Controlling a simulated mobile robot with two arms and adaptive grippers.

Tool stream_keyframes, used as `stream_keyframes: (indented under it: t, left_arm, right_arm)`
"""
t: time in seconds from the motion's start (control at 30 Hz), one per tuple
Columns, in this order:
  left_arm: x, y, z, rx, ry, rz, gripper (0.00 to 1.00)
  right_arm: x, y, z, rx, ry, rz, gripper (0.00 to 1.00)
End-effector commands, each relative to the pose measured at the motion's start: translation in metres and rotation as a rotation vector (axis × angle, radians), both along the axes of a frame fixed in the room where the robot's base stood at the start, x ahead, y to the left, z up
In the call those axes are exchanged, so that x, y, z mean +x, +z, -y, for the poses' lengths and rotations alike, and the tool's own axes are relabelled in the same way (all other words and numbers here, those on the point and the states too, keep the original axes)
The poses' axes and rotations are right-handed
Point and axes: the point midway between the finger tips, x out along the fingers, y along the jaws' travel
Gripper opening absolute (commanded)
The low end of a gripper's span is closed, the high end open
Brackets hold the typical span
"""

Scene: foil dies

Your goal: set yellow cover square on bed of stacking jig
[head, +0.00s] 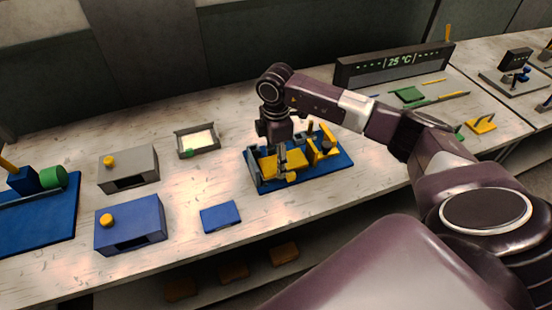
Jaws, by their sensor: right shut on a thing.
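The stacking jig has a blue base (336,168) and stands on the bench near the middle of the view. A flat yellow cover (296,158) is at the left part of the jig, over its bed. My right gripper (282,158) points down from above and is shut on the yellow cover. The gripper hides part of the cover and most of the bed. I cannot tell whether the cover touches the bed or lies square on it. A yellow upright part (327,148) stands on the jig's right side. My left gripper is not in view.
A grey box (128,168), a blue box (130,226), a small blue block (221,217) and a grey tray (199,141) stand left of the jig. A dark display (394,65) stands at the back. Another yellow piece (481,125) with a handle lies at right.

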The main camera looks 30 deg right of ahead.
Motion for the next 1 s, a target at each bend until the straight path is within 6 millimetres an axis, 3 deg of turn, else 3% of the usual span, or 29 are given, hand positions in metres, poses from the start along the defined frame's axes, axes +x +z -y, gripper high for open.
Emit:
stream_keyframes:
  t: [0.07, 0.1, 0.17, 0.57, 1.0]
  left_arm:
    - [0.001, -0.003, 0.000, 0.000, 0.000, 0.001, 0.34]
    - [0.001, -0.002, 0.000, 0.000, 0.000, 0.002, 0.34]
    - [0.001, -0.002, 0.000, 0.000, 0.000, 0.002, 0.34]
    - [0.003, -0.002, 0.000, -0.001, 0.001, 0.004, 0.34]
    - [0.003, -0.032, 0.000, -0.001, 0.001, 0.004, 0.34]
  right_arm:
    - [0.000, -0.004, 0.000, 0.000, 0.000, 0.000, 0.21]
    - [0.000, -0.003, 0.000, 0.000, 0.000, 0.000, 0.52]
    - [0.000, -0.003, 0.000, 0.000, 0.000, 0.000, 0.57]
    - [0.001, 0.005, 0.000, 0.001, 0.000, 0.002, 0.57]
    - [0.002, 0.092, 0.000, 0.001, 0.001, 0.005, 0.57]
